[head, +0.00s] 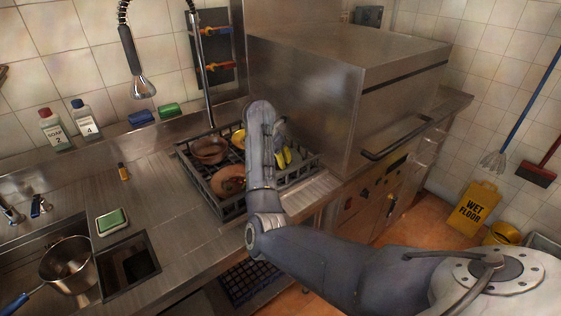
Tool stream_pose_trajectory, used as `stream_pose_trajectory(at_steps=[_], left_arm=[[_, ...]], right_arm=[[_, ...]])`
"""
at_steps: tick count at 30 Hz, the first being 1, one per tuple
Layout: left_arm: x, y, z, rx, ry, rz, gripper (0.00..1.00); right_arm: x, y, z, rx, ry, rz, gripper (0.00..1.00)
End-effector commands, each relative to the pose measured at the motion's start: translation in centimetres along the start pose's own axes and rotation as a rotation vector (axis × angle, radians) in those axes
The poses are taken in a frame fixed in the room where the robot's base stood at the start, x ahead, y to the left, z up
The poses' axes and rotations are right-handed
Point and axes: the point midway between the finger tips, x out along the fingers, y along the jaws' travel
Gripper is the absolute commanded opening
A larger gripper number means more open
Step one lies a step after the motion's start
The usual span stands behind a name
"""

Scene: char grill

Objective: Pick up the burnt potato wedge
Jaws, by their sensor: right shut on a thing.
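No burnt potato wedge can be made out in the head view. My right arm comes in from the lower right and reaches over a dark dish rack (226,207) on the steel counter. My right gripper (276,150) is over the rack, largely hidden by its own wrist. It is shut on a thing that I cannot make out. A brown pan (209,150) and a brown round dish (228,180) lie in the rack to its left. Yellow items (284,158) stand in the rack just right of the wrist. My left gripper is not in view.
A large steel dishwasher (310,85) stands right of the rack. A sink with a steel pot (67,262) is at the lower left, near a green sponge (111,221). A spray hose (130,55) hangs above the counter. A yellow wet-floor sign (474,208) stands at the right.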

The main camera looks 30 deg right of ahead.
Motion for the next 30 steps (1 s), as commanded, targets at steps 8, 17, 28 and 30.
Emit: stream_pose_trajectory(at_steps=[8,17,28,30], left_arm=[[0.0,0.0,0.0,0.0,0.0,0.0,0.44],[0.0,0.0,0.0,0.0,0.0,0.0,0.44],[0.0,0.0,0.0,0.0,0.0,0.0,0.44],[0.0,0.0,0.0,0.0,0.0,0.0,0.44]], right_arm=[[-0.4,0.1,-0.1,-0.001,0.004,0.002,0.0],[-3.7,0.2,1.4,0.001,0.002,0.006,0.0],[-11.6,0.0,4.7,0.002,0.002,0.007,0.0],[-12.9,0.0,5.2,0.001,0.002,0.007,0.0]])
